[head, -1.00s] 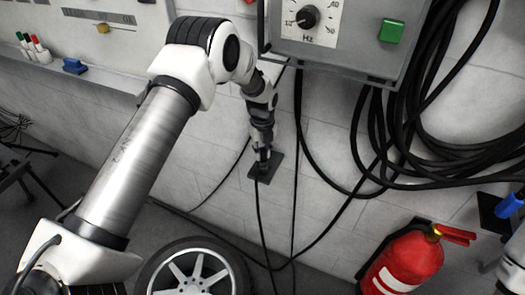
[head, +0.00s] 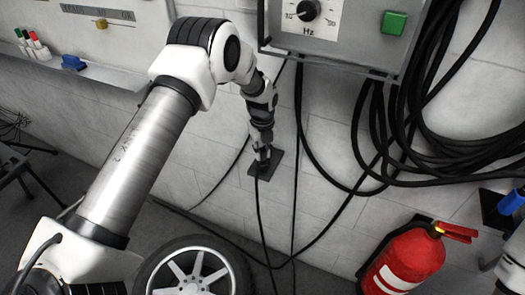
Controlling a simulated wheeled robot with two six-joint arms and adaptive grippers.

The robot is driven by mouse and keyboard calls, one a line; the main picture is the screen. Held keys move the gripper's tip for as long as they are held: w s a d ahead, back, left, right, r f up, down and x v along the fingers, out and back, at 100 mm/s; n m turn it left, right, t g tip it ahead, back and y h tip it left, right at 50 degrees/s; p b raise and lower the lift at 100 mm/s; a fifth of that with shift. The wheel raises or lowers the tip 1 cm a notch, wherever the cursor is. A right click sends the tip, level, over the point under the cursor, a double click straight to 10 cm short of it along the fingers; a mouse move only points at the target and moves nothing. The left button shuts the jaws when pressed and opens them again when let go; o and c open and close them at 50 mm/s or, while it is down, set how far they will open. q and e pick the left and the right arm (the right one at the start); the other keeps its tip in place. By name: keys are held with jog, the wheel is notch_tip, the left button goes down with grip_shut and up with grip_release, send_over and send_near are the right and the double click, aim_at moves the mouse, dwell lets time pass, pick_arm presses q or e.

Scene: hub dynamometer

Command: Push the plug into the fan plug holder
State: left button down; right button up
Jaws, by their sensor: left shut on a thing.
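A black cable (head: 259,210) hangs from between the fingers, so the gripper is shut on the plug. The plug itself is hidden by the fingers, and I cannot tell how deep it sits in the holder.
A grey control box (head: 345,48) with a dial and green button hangs above right of the gripper. Coiled black cables (head: 375,150) hang beside it. A red fire extinguisher (head: 405,262) stands at the lower right, a wheel (head: 238,262) below the gripper. A shelf (head: 105,76) holds markers.

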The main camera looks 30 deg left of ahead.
pick_arm(q)
jog(key=c, duration=1)
grip_release()
notch_tip(320, 180, up, 12)
